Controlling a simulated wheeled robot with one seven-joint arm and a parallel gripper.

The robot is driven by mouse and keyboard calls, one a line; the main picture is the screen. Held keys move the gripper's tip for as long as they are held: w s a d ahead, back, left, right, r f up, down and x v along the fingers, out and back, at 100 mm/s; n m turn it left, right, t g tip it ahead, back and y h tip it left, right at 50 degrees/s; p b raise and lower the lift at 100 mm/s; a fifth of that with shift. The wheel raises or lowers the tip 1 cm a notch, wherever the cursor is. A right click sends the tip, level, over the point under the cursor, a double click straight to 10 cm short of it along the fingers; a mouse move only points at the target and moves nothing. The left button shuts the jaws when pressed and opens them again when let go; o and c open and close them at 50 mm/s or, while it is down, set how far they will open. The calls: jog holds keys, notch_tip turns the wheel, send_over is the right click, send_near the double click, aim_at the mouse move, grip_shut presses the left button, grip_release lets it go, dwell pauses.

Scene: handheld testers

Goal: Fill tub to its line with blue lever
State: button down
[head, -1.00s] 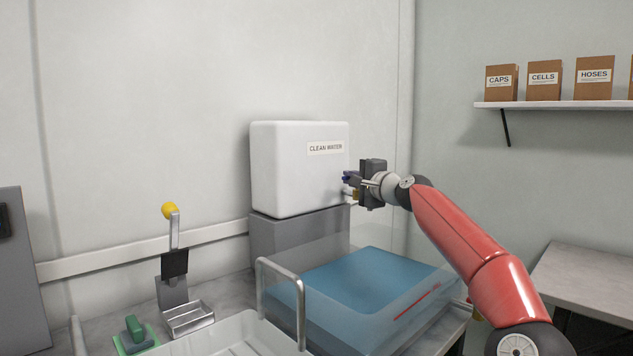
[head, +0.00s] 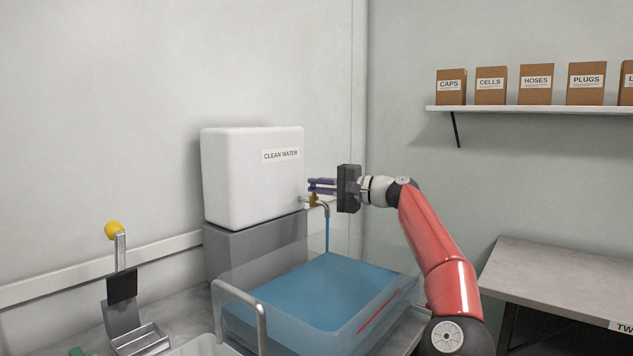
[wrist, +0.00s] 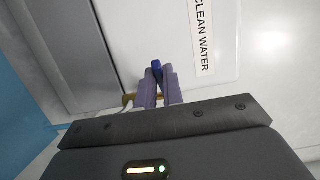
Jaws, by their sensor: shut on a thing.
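The clear tub (head: 290,283) stands below the tap and holds blue water (head: 318,290). A red line (head: 380,316) marks its right-hand wall; the water surface looks close to it, but I cannot tell whether it is above or below. A thin blue stream (head: 327,236) falls from the brass tap's spout (head: 322,206) into the tub. My gripper (head: 313,186), with purple fingers, is shut on the blue lever (wrist: 157,67) at the tap. The fingers hide most of the lever.
The white CLEAN WATER tank (head: 250,185) stands on a grey block (head: 255,248) left of my gripper. A metal handle rail (head: 240,300) rises in front of the tub. A yellow-knobbed lever (head: 115,230) stands at left. A side table (head: 550,285) is at right, below a shelf (head: 530,109) with boxes.

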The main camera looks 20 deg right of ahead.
dwell(0.4)
jog(key=c, duration=1.5)
grip_release()
jog(key=shift+s+d, duration=0.1)
jog(key=b+v, duration=0.1)
jog(key=v, duration=0.6)
jog(key=shift+s+d+b, duration=0.2)
jog(key=shift+b, duration=0.2)
